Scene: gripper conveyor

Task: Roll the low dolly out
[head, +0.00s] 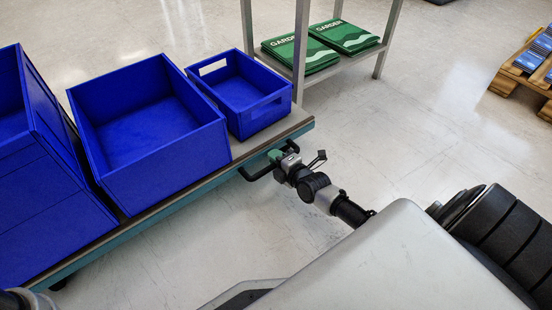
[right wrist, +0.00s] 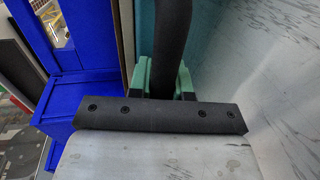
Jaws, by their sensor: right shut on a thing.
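The low dolly (head: 297,122) stands at the left in the head view, with a grey deck and a teal side. It carries a small blue crate (head: 273,113), a larger blue bin (head: 165,160) and another blue bin (head: 50,215). A black handle (head: 252,175) sticks out from its side, and it also shows as a dark bar in the right wrist view (right wrist: 173,40). My right gripper (head: 277,158) is shut on this handle; its green fingers sit on both sides of the bar in the right wrist view (right wrist: 164,80). My left gripper is not in view.
A metal rack (head: 347,55) with green bags marked GARDEN (head: 342,36) on its low shelf stands close behind the dolly's far end. A wooden pallet (head: 505,84) with blue goods is at the far right. The pale floor between rack and pallet is clear.

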